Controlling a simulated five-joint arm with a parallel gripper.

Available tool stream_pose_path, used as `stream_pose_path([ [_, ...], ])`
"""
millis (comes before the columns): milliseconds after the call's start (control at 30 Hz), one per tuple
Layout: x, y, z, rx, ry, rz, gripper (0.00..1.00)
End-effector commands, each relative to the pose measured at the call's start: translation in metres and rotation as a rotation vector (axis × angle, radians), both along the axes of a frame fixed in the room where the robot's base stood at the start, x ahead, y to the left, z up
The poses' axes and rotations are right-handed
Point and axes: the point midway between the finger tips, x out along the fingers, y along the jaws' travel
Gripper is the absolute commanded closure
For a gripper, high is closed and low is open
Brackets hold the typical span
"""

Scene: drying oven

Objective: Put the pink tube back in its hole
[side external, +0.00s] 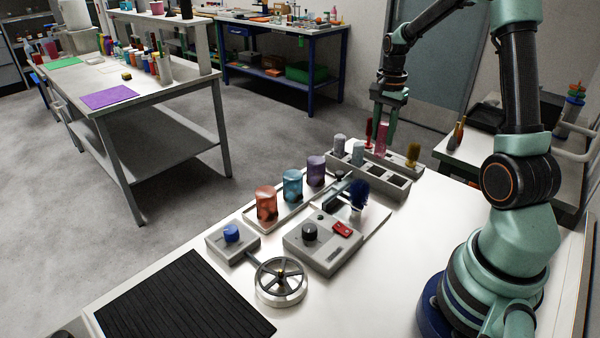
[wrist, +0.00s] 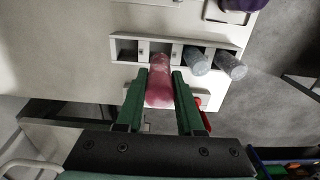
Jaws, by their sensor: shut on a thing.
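The pink tube (side external: 383,139) is upright in my gripper (side external: 385,125) above the grey rack (side external: 372,182). In the wrist view the pink tube (wrist: 158,88) lies between the two green fingers of my gripper (wrist: 160,76), which is shut on it. Its far end overlaps a square hole of the rack (wrist: 146,37), second from the left there; I cannot tell whether it is inside. The leftmost hole (wrist: 127,49) looks empty. Two grey tubes (wrist: 197,62) (wrist: 231,67) stand in the holes to the right.
A red-handled thing (side external: 368,132) and a yellow-brown brush (side external: 413,155) stand close by the rack. Orange (side external: 266,203), teal (side external: 293,186) and purple (side external: 316,171) jars and a device with a red switch (side external: 322,240) are nearer the camera.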

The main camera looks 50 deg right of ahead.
Motion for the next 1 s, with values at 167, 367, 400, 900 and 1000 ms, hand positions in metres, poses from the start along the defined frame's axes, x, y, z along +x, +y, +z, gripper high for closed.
stream_pose_path([
  [167, 0.0, 0.001, -0.032, 0.002, 0.003, 0.0, 1.0],
  [367, 0.0, 0.0, -0.046, 0.001, 0.002, 0.0, 1.0],
  [400, 0.0, 0.0, -0.051, 0.001, 0.002, 0.0, 1.0],
  [900, 0.0, 0.0, -0.083, -0.001, -0.001, 0.0, 1.0],
  [1000, 0.0, 0.0, -0.084, 0.0, 0.0, 0.0, 1.0],
])
